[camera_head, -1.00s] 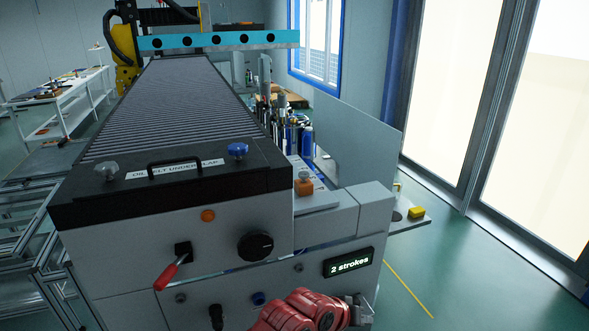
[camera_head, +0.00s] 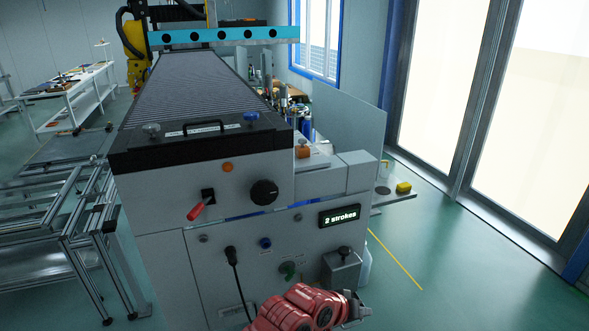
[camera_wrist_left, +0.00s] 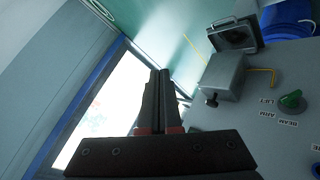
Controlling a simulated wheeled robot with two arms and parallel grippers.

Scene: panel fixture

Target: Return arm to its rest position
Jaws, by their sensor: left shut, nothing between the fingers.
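My red left arm (camera_head: 300,310) reaches in from the bottom of the head view. My right gripper is not in view.
The panel carries a red-handled lever (camera_head: 200,208), a black knob (camera_head: 264,192) and a plugged cable (camera_head: 233,262). A metal frame (camera_head: 75,215) stands at the left. The green floor (camera_head: 460,270) at the right is clear.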

